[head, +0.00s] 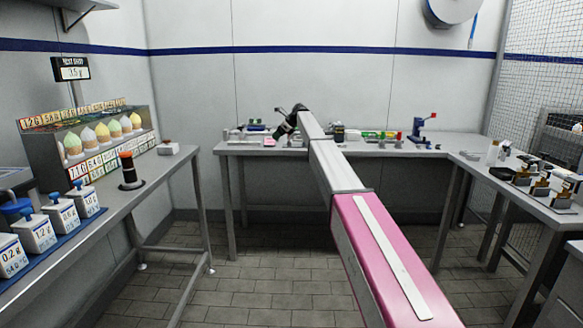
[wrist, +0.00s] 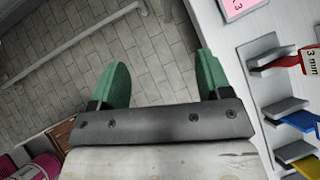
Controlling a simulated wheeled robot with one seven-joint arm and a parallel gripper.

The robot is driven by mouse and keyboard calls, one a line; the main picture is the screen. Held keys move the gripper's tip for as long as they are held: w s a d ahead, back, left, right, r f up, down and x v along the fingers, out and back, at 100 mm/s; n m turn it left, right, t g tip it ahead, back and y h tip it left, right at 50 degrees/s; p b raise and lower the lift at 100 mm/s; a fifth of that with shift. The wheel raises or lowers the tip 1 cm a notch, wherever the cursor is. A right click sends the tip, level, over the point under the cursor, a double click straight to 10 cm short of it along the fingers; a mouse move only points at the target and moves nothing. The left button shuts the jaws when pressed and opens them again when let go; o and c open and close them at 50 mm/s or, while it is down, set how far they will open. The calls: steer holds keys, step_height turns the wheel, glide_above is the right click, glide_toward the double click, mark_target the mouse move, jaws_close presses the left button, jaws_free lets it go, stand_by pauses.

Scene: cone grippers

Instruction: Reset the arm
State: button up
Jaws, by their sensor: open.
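My arm, pink and grey, reaches from the lower right of the head view toward the back table (head: 230,148). My gripper (head: 283,128) is at its far end, above or near that table, and small in this view. In the wrist view my gripper (wrist: 158,82) has two green fingers spread wide apart. Nothing is between them, and the tiled floor (wrist: 155,55) shows beyond the gap. The gripper is open and empty.
Small items, including a blue press-like device (head: 418,132), stand on the back table. The left counter holds a cone display (head: 95,140) and labelled weights (head: 62,212). The right table holds metal stands (head: 540,188). The wrist view shows coloured tabs in holders (wrist: 285,62). The middle floor is clear.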

steer(key=s+d+f+n+h, duration=0.1)
steer(key=s+d+f+n, duration=0.25)
steer(key=s+f, duration=0.6)
steer(key=s+d+f+n+g+h, duration=0.1)
steer(key=s+d+f+n+h, duration=0.15)
steer(key=s+d+f, duration=0.45)
steer(key=s+d+f+n, duration=0.3)
steer(key=s+f, duration=0.6)
steer(key=s, duration=0.4)
steer(key=s+d+f+n+h, duration=0.1)
steer(key=s+d+f+n, duration=0.3)
steer(key=s, duration=0.8)
steer(key=s+d+f+n+g+h, duration=0.1)
steer(key=s+d+f+n, duration=0.3)
steer(key=s, duration=0.9)
steer(key=s+d+f+n+g+h, duration=0.1)
steer(key=s+d+f+n, duration=0.3)
steer(key=s, duration=0.9)
steer(key=shift+f+n+h, duration=0.3)
steer(key=shift+f+h, duration=0.05)
steer(key=shift+h, duration=0.5)
steer(key=shift+s, duration=0.1)
